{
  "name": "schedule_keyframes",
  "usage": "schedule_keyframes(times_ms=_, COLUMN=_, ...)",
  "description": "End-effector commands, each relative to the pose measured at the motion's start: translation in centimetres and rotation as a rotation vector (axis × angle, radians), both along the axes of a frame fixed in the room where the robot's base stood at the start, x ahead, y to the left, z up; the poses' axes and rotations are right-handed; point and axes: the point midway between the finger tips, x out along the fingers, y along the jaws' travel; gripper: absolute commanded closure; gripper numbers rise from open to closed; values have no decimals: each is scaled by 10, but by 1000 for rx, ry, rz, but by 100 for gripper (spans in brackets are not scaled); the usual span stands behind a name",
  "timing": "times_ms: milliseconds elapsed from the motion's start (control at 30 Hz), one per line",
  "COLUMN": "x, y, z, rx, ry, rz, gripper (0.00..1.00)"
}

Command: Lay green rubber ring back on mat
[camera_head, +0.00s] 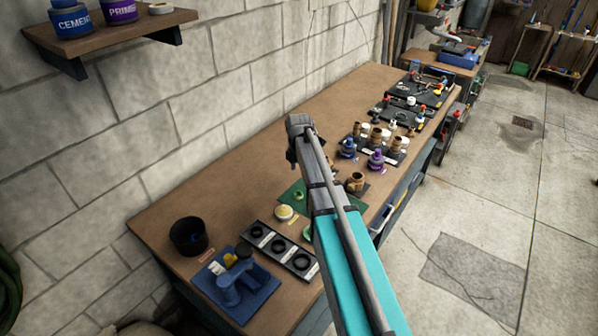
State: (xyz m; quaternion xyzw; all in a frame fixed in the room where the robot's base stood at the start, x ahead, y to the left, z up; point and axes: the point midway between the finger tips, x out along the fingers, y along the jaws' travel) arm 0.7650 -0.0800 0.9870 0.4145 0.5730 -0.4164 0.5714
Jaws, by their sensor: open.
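A green mat (288,198) lies on the wooden workbench, partly hidden behind my arm. A small light-green ring shape (299,196) shows on the mat; it looks like the green rubber ring, but it is small in this view. Another bit of green shows beside my arm (307,232), too hidden to name. My gripper (291,153) is above the bench, beyond the mat and towards the wall. It is open, with its fingers mostly hidden by my wrist; I see nothing held in it.
A round yellow-topped tin (284,212) is at the mat's edge. A tray with black rings (267,231), a blue tool on a blue mat (237,280) and a black cup (189,236) stand nearer. Several fittings (376,137) stand right. Bare bench (215,185) lies along the wall.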

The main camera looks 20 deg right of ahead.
Motion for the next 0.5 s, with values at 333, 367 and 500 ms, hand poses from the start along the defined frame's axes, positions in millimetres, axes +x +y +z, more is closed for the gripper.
schedule_keyframes(times_ms=333, x=0, y=0, z=21, rx=0, ry=0, rz=0, gripper=20)
schedule_keyframes(times_ms=367, x=0, y=0, z=21, rx=0, ry=0, rz=0, gripper=20)
schedule_keyframes(times_ms=500, x=0, y=0, z=22, rx=0, ry=0, rz=0, gripper=20)
